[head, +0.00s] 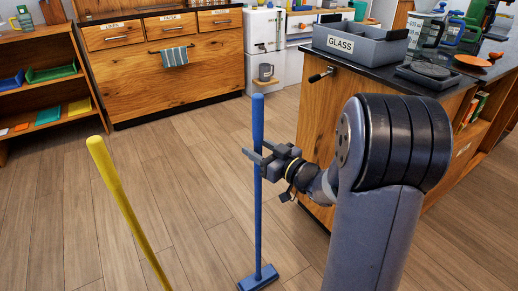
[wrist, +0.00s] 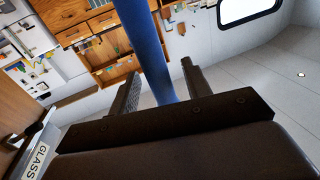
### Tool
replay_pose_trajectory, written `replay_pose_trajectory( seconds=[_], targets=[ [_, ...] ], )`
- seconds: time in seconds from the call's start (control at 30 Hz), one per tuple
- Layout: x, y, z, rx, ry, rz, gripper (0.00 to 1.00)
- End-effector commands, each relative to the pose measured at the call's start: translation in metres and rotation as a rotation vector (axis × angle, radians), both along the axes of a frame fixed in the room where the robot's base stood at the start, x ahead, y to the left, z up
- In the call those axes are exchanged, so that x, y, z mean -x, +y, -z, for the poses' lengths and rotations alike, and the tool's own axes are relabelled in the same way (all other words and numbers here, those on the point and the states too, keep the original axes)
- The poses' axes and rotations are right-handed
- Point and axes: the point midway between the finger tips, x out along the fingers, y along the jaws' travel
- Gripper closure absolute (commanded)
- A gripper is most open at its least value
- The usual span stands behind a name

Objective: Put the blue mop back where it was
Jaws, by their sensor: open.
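The blue mop (head: 258,190) stands upright on the wooden floor, its flat blue head (head: 259,278) at the bottom of the head view. My gripper (head: 257,158) is at the upper part of its handle, with its fingers open on either side of it. In the wrist view the blue handle (wrist: 146,45) passes between the two open fingers (wrist: 160,85), with a gap to the right finger.
A yellow pole (head: 125,200) stands tilted at the left. A wooden counter with a grey GLASS bin (head: 360,42) is at the right, close to my arm. Wooden drawers (head: 165,65) and a shelf with colored trays (head: 45,75) are behind. The floor between is clear.

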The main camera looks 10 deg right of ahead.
Motion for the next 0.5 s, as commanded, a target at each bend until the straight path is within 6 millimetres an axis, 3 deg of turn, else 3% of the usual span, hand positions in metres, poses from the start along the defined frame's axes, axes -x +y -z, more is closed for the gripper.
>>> replay_pose_trajectory(
  seconds=[0.17, 0.5],
  targets=[
    [0.014, -0.011, -0.003, 0.000, 0.001, 0.004, 0.54],
    [0.069, -0.046, -0.001, 0.000, 0.001, 0.006, 0.54]
  ],
)
